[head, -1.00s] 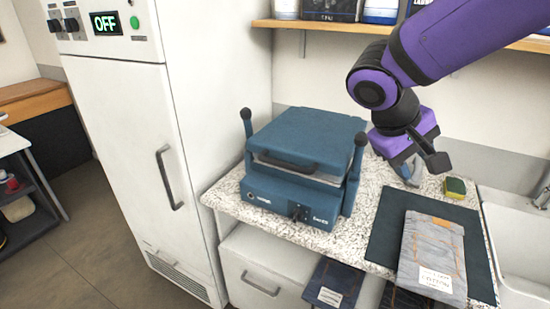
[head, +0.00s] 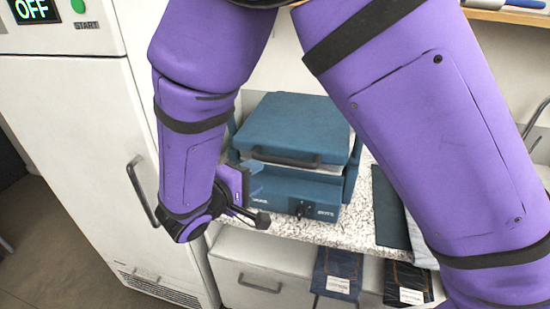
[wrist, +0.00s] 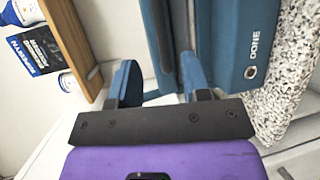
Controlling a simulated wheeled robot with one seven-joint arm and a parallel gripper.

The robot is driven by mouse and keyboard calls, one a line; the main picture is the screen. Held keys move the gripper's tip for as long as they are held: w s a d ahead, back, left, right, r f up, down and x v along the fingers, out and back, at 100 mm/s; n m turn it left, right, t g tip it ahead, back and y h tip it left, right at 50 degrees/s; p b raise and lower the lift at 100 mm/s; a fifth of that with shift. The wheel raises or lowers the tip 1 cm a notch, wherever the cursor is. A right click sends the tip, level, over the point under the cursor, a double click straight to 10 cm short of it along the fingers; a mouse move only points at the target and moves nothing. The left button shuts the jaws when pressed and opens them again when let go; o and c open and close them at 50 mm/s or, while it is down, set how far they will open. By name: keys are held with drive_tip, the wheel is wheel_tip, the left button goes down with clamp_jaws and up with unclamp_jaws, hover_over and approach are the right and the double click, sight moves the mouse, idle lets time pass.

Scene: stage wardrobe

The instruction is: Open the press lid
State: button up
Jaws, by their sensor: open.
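The blue press (head: 325,190) stands on the speckled counter in the head view, partly behind my arm. Its lid (head: 300,125) lies flat and closed on top, with a dark bar handle (head: 285,160) on the front edge. My gripper (head: 256,192) is at the press's front left corner, low beside the handle. In the wrist view the gripper's blue fingers (wrist: 158,82) are apart with nothing held between them. The press's front panel (wrist: 232,40) shows on its side beyond the right finger. Whether a finger touches the press I cannot tell.
A tall white cabinet (head: 75,150) with an "OFF" display stands at the left, close to my arm. The speckled counter (head: 285,225) has a dark mat (head: 388,210) at the right. A wooden shelf (wrist: 75,40) with containers shows in the wrist view.

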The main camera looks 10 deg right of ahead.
sight(279, 163)
drive_tip(key=x, duration=1)
drive_tip(key=shift+w+d+f, duration=0.1)
drive_tip(key=shift+w+d, duration=0.15)
drive_tip(key=shift+w, duration=0.05)
clamp_jaws()
